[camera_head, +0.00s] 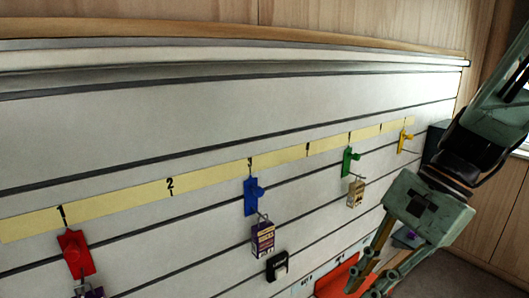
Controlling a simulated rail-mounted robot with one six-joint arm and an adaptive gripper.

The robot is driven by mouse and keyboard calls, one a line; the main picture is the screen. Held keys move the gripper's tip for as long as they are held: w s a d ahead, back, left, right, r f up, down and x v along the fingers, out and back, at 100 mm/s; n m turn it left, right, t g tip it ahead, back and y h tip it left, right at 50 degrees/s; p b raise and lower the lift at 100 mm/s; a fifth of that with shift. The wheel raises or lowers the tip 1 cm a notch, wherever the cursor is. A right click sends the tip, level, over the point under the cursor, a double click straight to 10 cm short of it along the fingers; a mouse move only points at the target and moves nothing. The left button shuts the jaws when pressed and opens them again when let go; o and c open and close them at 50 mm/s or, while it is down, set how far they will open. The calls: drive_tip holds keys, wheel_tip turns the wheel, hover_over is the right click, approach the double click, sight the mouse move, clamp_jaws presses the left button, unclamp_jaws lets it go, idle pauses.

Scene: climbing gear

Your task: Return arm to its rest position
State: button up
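My gripper (364,289) is at the lower right in the head camera view, at the end of my arm that comes in from the right edge. Its fingers point down and to the left, and the tips are near the bottom edge of the picture. I cannot tell how far apart the tips are. I see no object held in it. A red-orange surface (338,278) shows behind the fingers, partly hidden by them.
A slatted white wall panel (220,120) carries a yellow numbered strip (120,200). Red (76,254), blue (252,197), green (348,161) and yellow (402,141) hooks sit along it. Small tagged items hang from some. A dark box (436,143) is beside my arm.

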drive_tip(key=s+d+r+n+t+h, duration=0.2)
drive_tip(key=s+r+n+t+h, duration=0.3)
drive_tip(key=s+r+n, duration=0.5)
drive_tip(key=shift+s+r+n+h, duration=0.2)
drive_tip(key=shift+s+n+h, duration=0.2)
drive_tip(key=shift+s+n, duration=1.1)
drive_tip(key=shift+s+d+m, duration=0.1)
drive_tip(key=shift+s+m, duration=0.35)
drive_tip(key=shift+m, duration=0.05)
idle(0.5)
drive_tip(key=shift+d, duration=0.15)
